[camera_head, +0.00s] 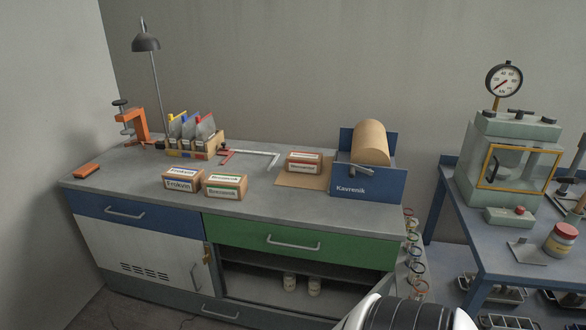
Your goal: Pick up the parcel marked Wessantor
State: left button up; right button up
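Three small brown parcels with white labels lie on the grey bench top (130,172). The parcel with a red-edged label (305,162) lies at the back, on a flat brown sheet (288,179), just left of the blue Kavrenik unit. Its lettering is small but looks like Wessantor. The blue-edged parcel (182,180) reads Frokvin and lies front left. The green-edged parcel (225,184) beside it has a name too small to read surely. Neither of my grippers is in view.
The blue Kavrenik roll holder (369,183) stands close right of the red-edged parcel. A white and red square (262,158), a wooden rack (196,146), an orange clamp (134,124) and a lamp (146,43) stand further left. A press (508,150) occupies the right table.

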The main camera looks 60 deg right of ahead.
aim_at(297, 161)
jog(key=z, duration=1.55)
